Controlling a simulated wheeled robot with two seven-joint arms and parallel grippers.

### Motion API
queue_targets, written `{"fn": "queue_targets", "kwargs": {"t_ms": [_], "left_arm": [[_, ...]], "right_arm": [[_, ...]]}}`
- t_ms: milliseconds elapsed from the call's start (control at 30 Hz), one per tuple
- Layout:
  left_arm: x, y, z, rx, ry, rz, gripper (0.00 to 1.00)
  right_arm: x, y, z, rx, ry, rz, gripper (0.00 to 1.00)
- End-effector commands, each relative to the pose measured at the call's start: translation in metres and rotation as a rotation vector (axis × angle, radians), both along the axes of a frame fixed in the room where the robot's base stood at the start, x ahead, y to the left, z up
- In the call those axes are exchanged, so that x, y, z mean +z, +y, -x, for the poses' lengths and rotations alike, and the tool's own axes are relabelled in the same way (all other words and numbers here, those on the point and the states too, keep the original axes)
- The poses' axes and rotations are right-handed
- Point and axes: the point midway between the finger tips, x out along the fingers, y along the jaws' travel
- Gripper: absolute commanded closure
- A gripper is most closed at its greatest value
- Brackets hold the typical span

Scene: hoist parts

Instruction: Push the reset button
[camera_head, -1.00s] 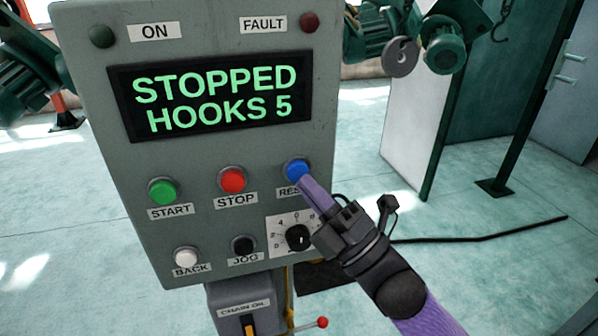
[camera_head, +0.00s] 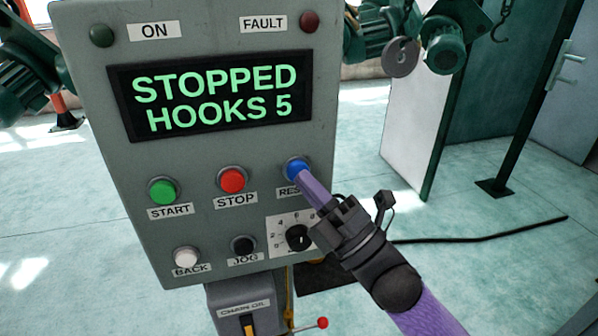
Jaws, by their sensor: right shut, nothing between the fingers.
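The blue reset button (camera_head: 296,167) is at the right of the upper button row on the grey control panel (camera_head: 210,250). Its label below is partly hidden by my right gripper. My right gripper (camera_head: 303,179) is shut and empty, with purple fingers. Its tips are at the lower edge of the blue button; I cannot tell whether they touch it. The display (camera_head: 217,100) reads "STOPPED HOOKS 5". My left gripper is not in view.
A green start button (camera_head: 162,191) and a red stop button (camera_head: 232,180) are left of the blue one. Below are a white back button (camera_head: 187,257), a black jog button (camera_head: 243,245) and a rotary knob (camera_head: 298,237) close to my right gripper.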

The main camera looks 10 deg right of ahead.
Motion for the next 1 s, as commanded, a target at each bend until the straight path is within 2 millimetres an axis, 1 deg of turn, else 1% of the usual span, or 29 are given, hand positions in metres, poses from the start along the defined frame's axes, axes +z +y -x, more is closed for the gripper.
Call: {"fn": "queue_targets", "kwargs": {"t_ms": [467, 867, 1000], "left_arm": [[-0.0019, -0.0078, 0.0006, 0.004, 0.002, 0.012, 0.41], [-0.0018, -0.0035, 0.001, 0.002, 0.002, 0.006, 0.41], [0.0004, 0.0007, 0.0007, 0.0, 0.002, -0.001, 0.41]], "right_arm": [[-0.0005, 0.0003, -0.0059, 0.0, 0.001, 0.001, 1.0], [-0.0002, 0.0002, -0.007, 0.0, 0.0, 0.0, 1.0], [0.0003, 0.0, -0.0031, -0.001, 0.001, 0.0, 1.0]]}}
